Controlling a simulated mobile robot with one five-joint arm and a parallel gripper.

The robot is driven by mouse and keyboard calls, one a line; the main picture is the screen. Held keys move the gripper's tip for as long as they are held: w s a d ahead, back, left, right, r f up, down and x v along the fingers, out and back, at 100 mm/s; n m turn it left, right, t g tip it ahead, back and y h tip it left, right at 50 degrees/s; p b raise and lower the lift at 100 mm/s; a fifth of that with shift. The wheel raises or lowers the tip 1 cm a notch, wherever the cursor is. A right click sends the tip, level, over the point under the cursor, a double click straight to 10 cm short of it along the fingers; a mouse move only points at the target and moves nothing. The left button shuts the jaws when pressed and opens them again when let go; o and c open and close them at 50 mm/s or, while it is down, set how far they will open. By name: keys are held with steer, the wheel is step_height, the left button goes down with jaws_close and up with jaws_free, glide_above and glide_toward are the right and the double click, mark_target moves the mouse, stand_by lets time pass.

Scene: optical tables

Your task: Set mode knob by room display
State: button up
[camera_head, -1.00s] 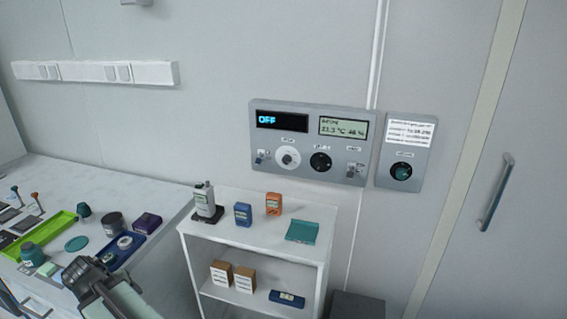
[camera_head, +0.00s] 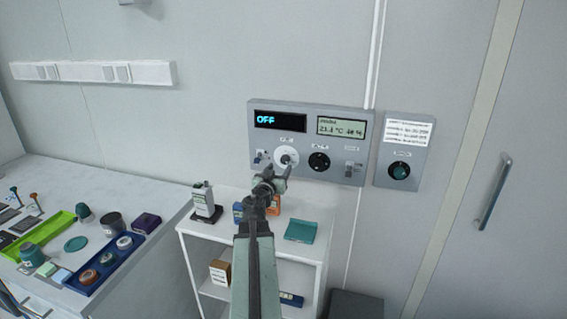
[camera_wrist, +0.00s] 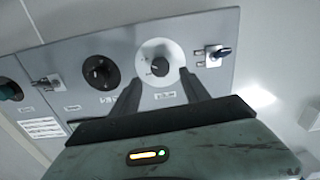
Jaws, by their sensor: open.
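A grey control panel (camera_head: 340,179) is fixed to the wall. Its left display (camera_head: 281,121) reads "OFF" in blue; its right room display (camera_head: 341,127) shows about 21 °C and a humidity figure. A knob with a white round dial (camera_head: 285,157) sits below the left display, and a black knob (camera_head: 319,162) is to its right. My gripper (camera_head: 273,172) is open and empty in front of the white-dial knob. In the wrist view, the fingers (camera_wrist: 162,90) point up toward the white dial (camera_wrist: 159,57), apart from the knob; the black knob (camera_wrist: 101,72) is to the left.
Small toggle switches flank the knobs, at left (camera_head: 261,157) and right (camera_head: 349,170). A side panel (camera_head: 417,154) carries a teal knob (camera_head: 399,170). A white shelf (camera_head: 322,238) with small boxes stands below. A cluttered bench (camera_head: 155,190) is at left.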

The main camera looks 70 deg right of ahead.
mark_target(285, 161)
steer(key=d, duration=0.6)
steer(key=shift+w+d, duration=0.2)
steer(key=shift+d, duration=0.05)
jaws_close()
steer(key=shift+n, duration=0.3)
steer(key=n, duration=1.1)
steer(key=shift+n, duration=0.3)
steer(key=n, duration=0.6)
steer(key=shift+a, duration=0.1)
steer(key=n, duration=0.5)
steer(key=shift+n, duration=0.3)
